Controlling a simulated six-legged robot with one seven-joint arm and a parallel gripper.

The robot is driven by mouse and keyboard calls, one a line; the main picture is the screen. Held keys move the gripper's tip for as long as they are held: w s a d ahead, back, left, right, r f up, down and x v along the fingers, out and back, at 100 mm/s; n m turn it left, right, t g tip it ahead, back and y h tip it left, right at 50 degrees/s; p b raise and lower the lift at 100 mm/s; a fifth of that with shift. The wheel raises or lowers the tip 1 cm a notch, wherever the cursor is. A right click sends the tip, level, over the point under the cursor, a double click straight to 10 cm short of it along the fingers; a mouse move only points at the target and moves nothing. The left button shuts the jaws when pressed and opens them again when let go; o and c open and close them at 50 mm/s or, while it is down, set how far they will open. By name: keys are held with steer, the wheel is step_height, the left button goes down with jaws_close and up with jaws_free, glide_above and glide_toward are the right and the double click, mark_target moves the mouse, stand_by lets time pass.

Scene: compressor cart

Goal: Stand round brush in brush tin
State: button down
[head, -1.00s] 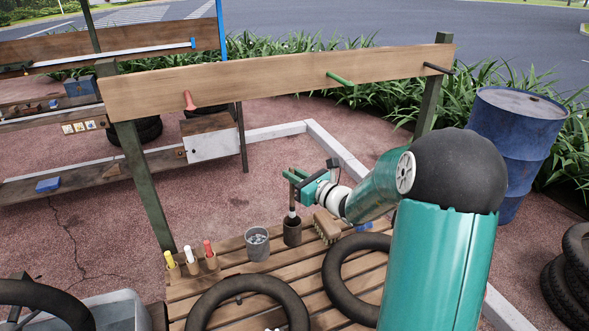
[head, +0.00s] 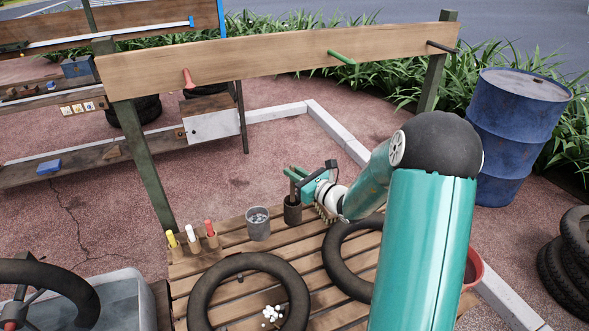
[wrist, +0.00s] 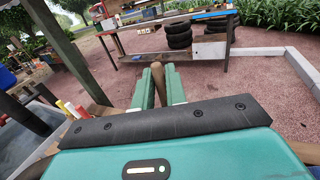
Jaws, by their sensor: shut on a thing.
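My gripper (head: 294,176) is shut on the wooden handle of the round brush (wrist: 157,80), which stands upright between the green fingers in the wrist view. The tin is out of sight in the wrist view.
A bristle brush (head: 326,214) lies close on the right, partly behind my gripper. Tyres (head: 240,264) lie in front. Yellow, white and red markers (head: 190,235) stand at the left.

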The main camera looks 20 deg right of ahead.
steer(key=c, duration=1.3)
jaws_free()
steer(key=shift+c, duration=0.2)
steer(key=v, duration=1.3)
steer(key=shift+s+d, duration=0.2)
steer(key=shift+s, duration=0.15)
steer(key=shift+f, duration=0.1)
